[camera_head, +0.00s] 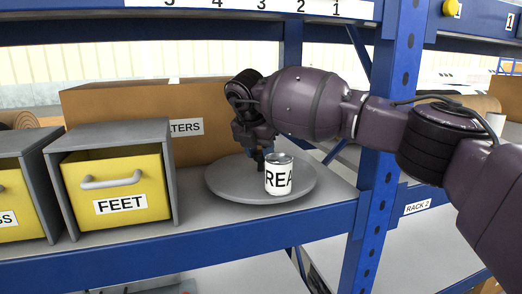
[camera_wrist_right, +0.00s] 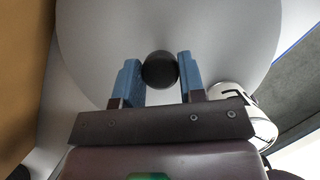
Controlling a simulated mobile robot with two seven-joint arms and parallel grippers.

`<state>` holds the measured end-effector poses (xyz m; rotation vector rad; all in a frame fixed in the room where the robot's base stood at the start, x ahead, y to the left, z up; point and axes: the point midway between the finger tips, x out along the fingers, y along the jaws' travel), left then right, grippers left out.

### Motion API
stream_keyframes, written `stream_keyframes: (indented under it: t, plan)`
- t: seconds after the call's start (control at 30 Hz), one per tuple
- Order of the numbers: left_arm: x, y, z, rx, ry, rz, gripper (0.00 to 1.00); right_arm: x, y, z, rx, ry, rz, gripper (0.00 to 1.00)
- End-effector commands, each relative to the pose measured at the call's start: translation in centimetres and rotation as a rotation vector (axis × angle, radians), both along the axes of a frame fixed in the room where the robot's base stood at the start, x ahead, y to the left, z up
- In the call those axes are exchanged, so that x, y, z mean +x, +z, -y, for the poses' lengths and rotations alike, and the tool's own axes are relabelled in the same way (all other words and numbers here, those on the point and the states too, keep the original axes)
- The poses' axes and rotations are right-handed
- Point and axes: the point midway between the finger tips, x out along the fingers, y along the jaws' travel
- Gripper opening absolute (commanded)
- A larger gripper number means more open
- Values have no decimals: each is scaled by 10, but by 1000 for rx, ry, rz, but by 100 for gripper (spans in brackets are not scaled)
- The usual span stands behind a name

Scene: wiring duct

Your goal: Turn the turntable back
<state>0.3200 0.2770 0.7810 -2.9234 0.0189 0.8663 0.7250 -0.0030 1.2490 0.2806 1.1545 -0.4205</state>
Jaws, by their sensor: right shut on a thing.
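The turntable (camera_head: 230,183) is a round grey disc on the shelf, seen in the head view right of the yellow drawers. Its pale surface fills much of the right wrist view (camera_wrist_right: 95,45). A white can (camera_head: 279,178) with black letters, "REA" readable, stands upright on its front part; it shows at the right in the wrist view (camera_wrist_right: 245,112). A dark round knob (camera_wrist_right: 160,70) rises from the disc. My right gripper (camera_wrist_right: 159,78) has its blue fingers either side of the knob and is shut on it; in the head view the gripper (camera_head: 259,150) is behind the can. My left gripper is out of view.
A grey box with a yellow drawer marked FEET (camera_head: 130,190) stands left of the turntable, with another drawer box (camera_head: 22,190) beyond it. A large cardboard box (camera_head: 125,108) stands behind. A blue rack post (camera_head: 385,130) rises at the right, beneath my right arm.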

Motion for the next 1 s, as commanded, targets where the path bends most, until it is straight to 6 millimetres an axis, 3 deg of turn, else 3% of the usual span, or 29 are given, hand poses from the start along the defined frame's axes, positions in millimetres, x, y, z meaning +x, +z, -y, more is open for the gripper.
stream_keyframes:
  t: [0.27,0.3,0.47,0.77,1.0]
  plan:
    - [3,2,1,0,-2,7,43,0,1,0,1,-1,1,0]
    - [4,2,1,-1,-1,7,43,0,1,0,1,-1,1,38]
    - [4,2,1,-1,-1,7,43,0,1,0,0,0,1,63]
    - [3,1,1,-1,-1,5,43,0,2,0,1,0,0,63]
    - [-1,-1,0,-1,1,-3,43,-10,28,-5,1,3,3,63]
